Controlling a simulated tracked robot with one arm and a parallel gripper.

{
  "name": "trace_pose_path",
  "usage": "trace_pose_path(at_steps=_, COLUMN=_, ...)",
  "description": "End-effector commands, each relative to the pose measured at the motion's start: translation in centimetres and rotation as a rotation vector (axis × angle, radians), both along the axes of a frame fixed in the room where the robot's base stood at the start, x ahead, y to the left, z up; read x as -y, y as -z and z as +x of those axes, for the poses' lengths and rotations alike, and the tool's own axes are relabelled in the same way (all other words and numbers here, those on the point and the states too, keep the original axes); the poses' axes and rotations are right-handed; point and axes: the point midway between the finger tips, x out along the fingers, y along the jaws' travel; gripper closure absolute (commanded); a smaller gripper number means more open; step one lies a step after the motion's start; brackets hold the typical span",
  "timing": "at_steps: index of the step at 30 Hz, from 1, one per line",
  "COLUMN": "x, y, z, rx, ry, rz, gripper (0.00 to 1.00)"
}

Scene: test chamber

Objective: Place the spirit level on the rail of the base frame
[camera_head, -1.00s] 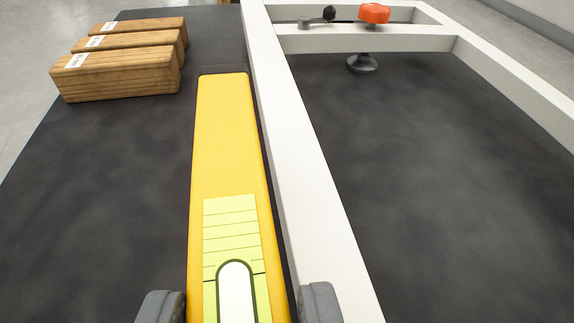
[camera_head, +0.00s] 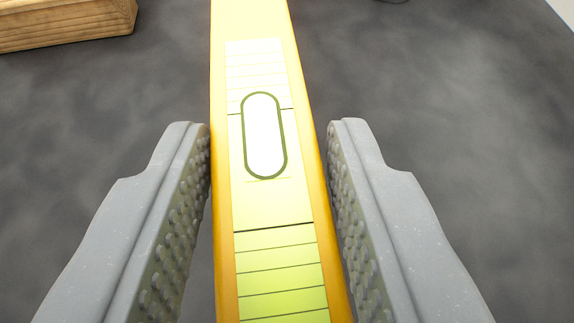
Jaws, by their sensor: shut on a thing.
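The spirit level (camera_head: 270,210) is a long yellow bar with a pale green scale and a white oval vial window. It runs up the middle of the view, out past the top and bottom edges. My gripper (camera_head: 269,128) is shut on it, one grey studded finger along each long side. The white rail of the base frame does not show in this view. The level may cover it, and I cannot tell whether the level touches it or is held above it.
A wooden block (camera_head: 65,22) lies at the top left on a dark mat (camera_head: 80,105).

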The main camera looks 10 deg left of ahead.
Motion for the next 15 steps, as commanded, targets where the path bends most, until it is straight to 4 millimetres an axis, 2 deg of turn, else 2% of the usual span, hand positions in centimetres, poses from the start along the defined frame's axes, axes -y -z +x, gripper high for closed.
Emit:
trace_pose_path(at_steps=8, x=-0.1, y=3.1, z=0.1, rx=0.004, ry=-0.001, rz=0.002, gripper=1.0)
trace_pose_path(at_steps=15, x=-0.1, y=3.1, z=0.1, rx=0.005, ry=-0.001, rz=0.002, gripper=1.0)
